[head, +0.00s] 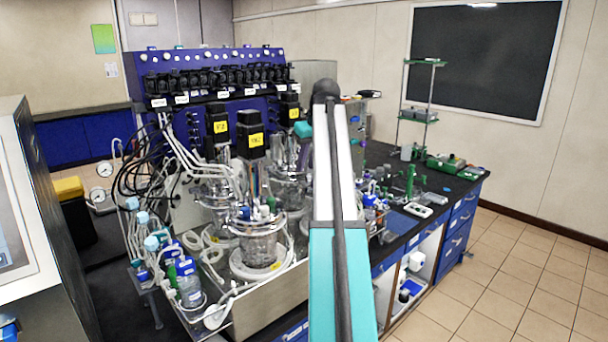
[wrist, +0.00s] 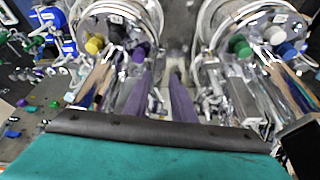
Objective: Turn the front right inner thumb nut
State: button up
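The small thumb nuts are too small and blurred to single out in either view. In the head view a front glass vessel (head: 258,246) stands with a crowded metal head plate and a black motor above it. In the wrist view two round head plates show, a left one (wrist: 118,22) and a right one (wrist: 262,34). My gripper (wrist: 160,78) points down between them, its two purple fingers apart with nothing visible held between the tips. In the head view my gripper (head: 304,163) is partly hidden among the vessels, behind and right of the front vessel's motor.
Black motors with yellow labels (head: 251,142) rise close left of my gripper. White tubing and blue-capped bottles (head: 189,284) crowd the left front. Behind stands a blue pump panel (head: 205,62). The black bench (head: 455,184) at right holds green stands and small parts. The tiled floor at right is clear.

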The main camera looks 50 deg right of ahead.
aim_at(302, 181)
jog(key=shift+p+x, duration=1.1)
jog(key=shift+x, duration=2.25)
grip_shut()
